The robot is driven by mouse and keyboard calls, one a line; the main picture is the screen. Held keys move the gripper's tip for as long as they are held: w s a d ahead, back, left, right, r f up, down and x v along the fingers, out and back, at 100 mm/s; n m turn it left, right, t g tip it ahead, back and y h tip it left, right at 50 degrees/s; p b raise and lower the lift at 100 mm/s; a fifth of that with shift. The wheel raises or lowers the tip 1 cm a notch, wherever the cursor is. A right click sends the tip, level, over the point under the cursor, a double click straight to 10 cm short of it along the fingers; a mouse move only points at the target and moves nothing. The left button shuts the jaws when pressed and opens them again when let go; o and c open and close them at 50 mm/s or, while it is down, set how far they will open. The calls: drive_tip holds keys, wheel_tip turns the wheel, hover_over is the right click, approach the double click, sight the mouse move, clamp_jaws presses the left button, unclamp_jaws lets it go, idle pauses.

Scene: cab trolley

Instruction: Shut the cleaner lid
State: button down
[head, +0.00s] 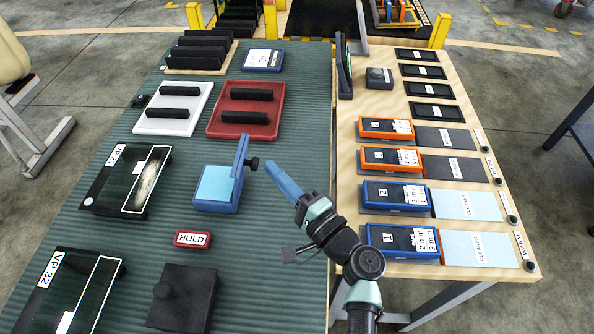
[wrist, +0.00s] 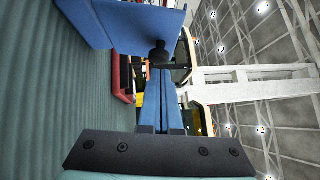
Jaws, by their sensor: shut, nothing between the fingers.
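The cleaner (head: 213,187) is a blue box with a pale blue pad, standing on the green ribbed mat. Its blue lid (head: 240,156) stands upright along the box's right side, so the box is open. A black knob (head: 254,164) sticks out from the lid's right face. In the wrist view the lid (wrist: 115,22) fills the upper left and the knob (wrist: 158,50) shows beyond the fingertips. My gripper (head: 270,166) is shut and empty, its blue fingers pointing at the knob from the right. It also shows in the wrist view (wrist: 158,75). I cannot tell whether it touches the knob.
A red tray (head: 273,127) and a white tray (head: 140,126) lie behind the cleaner. A red HOLD sign (head: 192,240) and a dark knobbed block (head: 184,298) lie in front. Orange and blue boxes, including a blue one (head: 372,239), line the wooden bench on the right.

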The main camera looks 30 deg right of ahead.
drive_tip(key=shift+w+a, duration=0.2)
drive_tip(key=shift+a, duration=0.1)
drive_tip(key=shift+r, duration=0.15)
